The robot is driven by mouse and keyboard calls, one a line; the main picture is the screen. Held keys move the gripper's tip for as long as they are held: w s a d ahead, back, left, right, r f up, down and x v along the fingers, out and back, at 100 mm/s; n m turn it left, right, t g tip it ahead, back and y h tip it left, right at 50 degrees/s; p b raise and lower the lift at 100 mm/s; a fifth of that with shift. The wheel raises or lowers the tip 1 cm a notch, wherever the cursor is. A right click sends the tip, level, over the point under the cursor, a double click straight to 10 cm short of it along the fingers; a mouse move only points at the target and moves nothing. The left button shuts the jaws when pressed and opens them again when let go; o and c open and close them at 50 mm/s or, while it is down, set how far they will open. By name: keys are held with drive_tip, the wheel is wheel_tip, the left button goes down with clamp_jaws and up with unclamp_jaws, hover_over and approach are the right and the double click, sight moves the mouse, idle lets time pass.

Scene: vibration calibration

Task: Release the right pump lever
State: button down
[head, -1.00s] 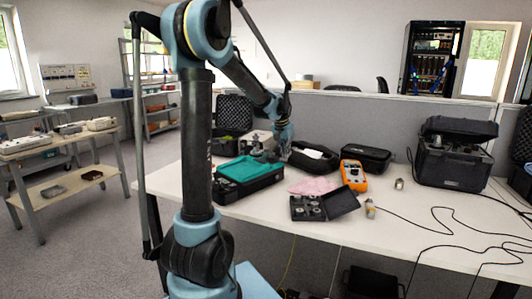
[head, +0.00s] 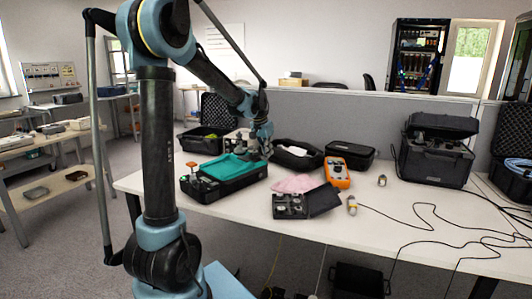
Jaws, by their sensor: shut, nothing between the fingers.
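My gripper (head: 264,152) is at the end of my arm, low over the back of the white table. It is small and dark here, and its fingers look closed with nothing visible in them. It is just behind the right end of a black case with a teal lining (head: 233,168). Small fittings, one with an orange top (head: 191,166), show at the left end of that case. I cannot single out a pump or its right lever in this view. Whether the gripper touches anything cannot be told.
On the white table (head: 400,225) are an open black pouch (head: 297,155), an orange meter (head: 338,173), a pink cloth (head: 296,184), a small open box (head: 290,206) and a large black case (head: 436,160). Cables lie across the right side. A grey partition stands behind.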

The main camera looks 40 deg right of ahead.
wheel_tip(320, 180, up, 9)
drive_tip(key=shift+d+r, duration=0.2)
drive_tip(key=shift+d, duration=0.15)
idle(0.9)
drive_tip(key=shift+w, duration=0.1)
idle(0.3)
